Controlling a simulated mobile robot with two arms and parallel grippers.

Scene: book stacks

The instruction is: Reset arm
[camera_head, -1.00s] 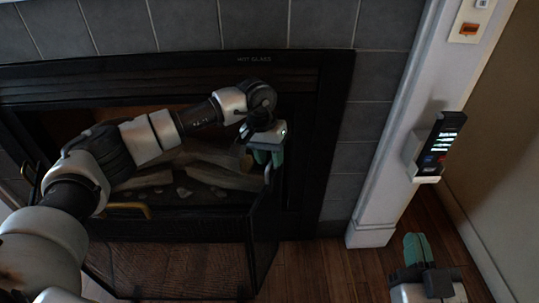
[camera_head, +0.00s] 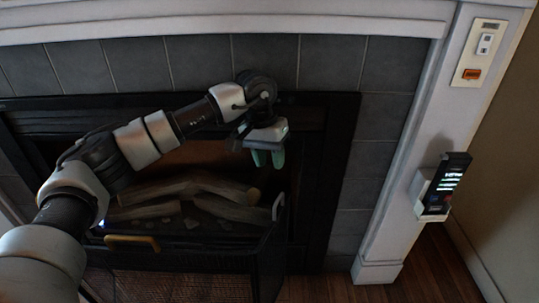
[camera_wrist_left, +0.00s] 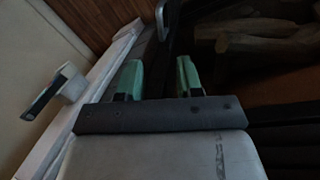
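My left arm reaches in from the left across the fireplace. My left gripper (camera_head: 267,158) points down in front of the fireplace opening, with its two green fingers apart and nothing between them. In the left wrist view the green fingers (camera_wrist_left: 160,80) also stand apart and empty. My right gripper does not show in the head view now.
The fireplace holds several logs (camera_head: 187,195) behind a black mesh screen (camera_head: 180,284) with a brass handle (camera_head: 132,241). A remote (camera_head: 446,184) sits in a white wall holder (camera_head: 418,190) on the right trim. A switch plate (camera_head: 479,53) is above it. Wooden floor (camera_head: 420,270) is clear at lower right.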

